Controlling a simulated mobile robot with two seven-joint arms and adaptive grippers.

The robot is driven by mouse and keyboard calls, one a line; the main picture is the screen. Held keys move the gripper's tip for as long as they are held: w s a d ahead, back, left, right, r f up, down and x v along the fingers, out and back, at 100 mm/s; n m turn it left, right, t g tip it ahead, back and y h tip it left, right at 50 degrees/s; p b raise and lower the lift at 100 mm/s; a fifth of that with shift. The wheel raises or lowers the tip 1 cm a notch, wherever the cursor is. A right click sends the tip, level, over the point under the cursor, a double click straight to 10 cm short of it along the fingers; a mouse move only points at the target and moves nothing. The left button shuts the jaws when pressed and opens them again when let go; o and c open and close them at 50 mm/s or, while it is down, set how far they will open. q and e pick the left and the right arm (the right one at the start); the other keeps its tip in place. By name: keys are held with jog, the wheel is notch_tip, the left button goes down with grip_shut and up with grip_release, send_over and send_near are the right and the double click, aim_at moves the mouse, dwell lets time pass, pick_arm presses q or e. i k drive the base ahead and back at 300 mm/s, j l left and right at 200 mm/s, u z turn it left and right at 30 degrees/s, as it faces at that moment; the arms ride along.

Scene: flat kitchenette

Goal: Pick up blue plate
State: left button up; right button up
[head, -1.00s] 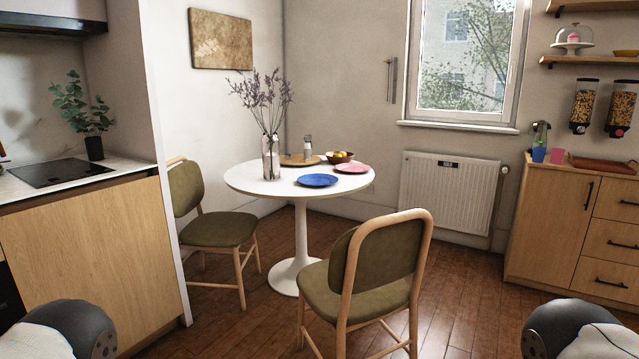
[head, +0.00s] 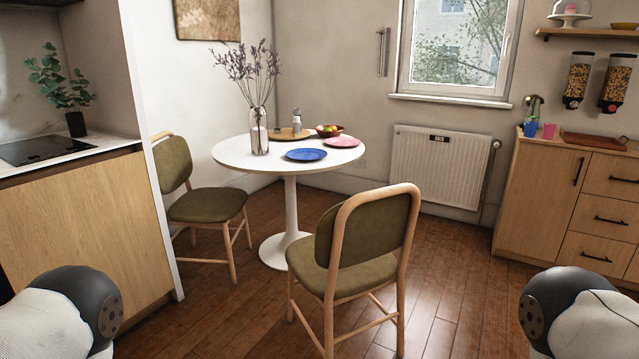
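The blue plate (head: 306,155) lies flat on the front part of the round white table (head: 232,160), in the middle of the head view. It looks empty. A pink plate (head: 342,142) lies just behind it to the right, and a glass vase (head: 259,132) with dried lavender stands to its left. Neither of my grippers is in view. Only upper parts of my two arms show, at the bottom left and bottom right corners, far from the table.
A chair (head: 368,238) with a green seat stands in front of the table, and another chair (head: 207,205) stands at its left. A kitchen counter (head: 84,225) is at the left. A wooden cabinet (head: 540,200) is at the right. Wooden floor is free between the front chair and cabinet.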

aim_at(302, 154)
jog(key=i+l+z, duration=1.05)
jog(key=i+z, duration=0.2)
jog(key=i+l+u, duration=0.15)
jog(key=i, duration=0.4)
jog(key=i+l+u, duration=0.2)
jog(key=i, duration=0.3)
jog(key=i+l+u, duration=0.15)
jog(key=i, duration=0.35)
jog(key=i+l+u, duration=0.15)
jog(key=i+l, duration=0.15)
jog(key=i, duration=0.2)
